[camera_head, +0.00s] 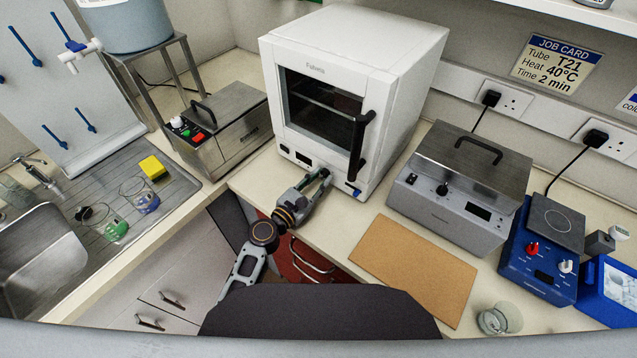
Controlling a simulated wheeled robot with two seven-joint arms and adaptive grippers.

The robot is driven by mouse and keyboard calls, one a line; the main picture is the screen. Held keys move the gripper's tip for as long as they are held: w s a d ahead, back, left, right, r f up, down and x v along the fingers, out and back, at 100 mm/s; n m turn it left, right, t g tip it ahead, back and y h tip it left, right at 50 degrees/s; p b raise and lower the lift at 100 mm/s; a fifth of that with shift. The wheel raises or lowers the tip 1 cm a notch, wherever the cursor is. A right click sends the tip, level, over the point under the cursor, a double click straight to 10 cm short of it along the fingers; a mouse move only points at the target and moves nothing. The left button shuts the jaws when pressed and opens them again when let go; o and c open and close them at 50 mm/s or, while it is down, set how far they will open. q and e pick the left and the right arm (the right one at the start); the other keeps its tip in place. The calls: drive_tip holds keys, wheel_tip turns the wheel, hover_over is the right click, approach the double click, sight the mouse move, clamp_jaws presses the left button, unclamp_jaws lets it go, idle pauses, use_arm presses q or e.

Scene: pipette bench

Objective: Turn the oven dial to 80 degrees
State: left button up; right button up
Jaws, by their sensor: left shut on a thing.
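The white oven (345,70) stands at the back middle of the bench with its dark-windowed door shut. Its lower front panel has a small dark display (304,158) at the left and a small blue control (356,192) at the right. My left gripper (323,175) reaches up to this panel between the two, its fingers closed on the oven dial. The dial is hidden by the fingers, so its setting cannot be read. The display is too small to read. My right gripper is out of view.
The black door handle (361,146) juts out above and right of my left gripper. A steel bath (222,125) stands left of the oven, another steel unit (460,185) right. A brown mat (415,268) and glass beaker (494,320) are on the right bench.

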use_arm(q)
drive_tip(key=m+b, duration=0.1)
drive_tip(key=m, duration=0.1)
drive_tip(key=shift+a+m, duration=0.1)
drive_tip(key=shift+m, duration=0.3)
clamp_jaws()
drive_tip(key=shift+r+m, duration=0.15)
drive_tip(key=shift+m, duration=0.45)
drive_tip(key=shift+r, duration=0.1)
drive_tip(key=o, duration=0.8)
unclamp_jaws()
drive_tip(key=shift+o, duration=0.9)
drive_tip(key=shift+w+d+f, duration=0.15)
drive_tip(key=shift+d+f, duration=0.05)
drive_tip(key=shift+a, duration=0.1)
